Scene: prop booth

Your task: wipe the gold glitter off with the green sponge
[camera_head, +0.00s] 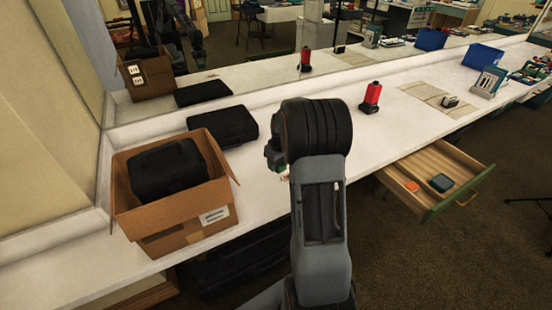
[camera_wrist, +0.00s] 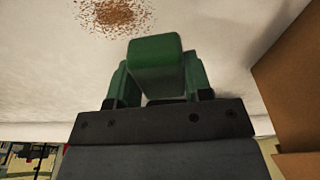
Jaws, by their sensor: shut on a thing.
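The green sponge (camera_wrist: 155,52) is held between the green fingers of my gripper (camera_wrist: 157,78), seen in the wrist view. My gripper is shut on it, and the sponge's end sticks out past the fingertips. The gold glitter (camera_wrist: 117,14) is a speckled golden-brown patch on the white counter, at the top of the wrist view, beyond the sponge and to its left. I cannot tell whether the sponge touches the counter. In the head view my arm hides most of my gripper (camera_head: 273,156), and the sponge and glitter cannot be made out there.
An open cardboard box (camera_head: 184,206) with a black case (camera_head: 166,170) stands left on the counter; its side also shows in the wrist view (camera_wrist: 288,80). Another black case (camera_head: 223,126) lies behind. A red object (camera_head: 372,96) stands right of my arm. An open drawer (camera_head: 437,175) juts out below. A mirror backs the counter.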

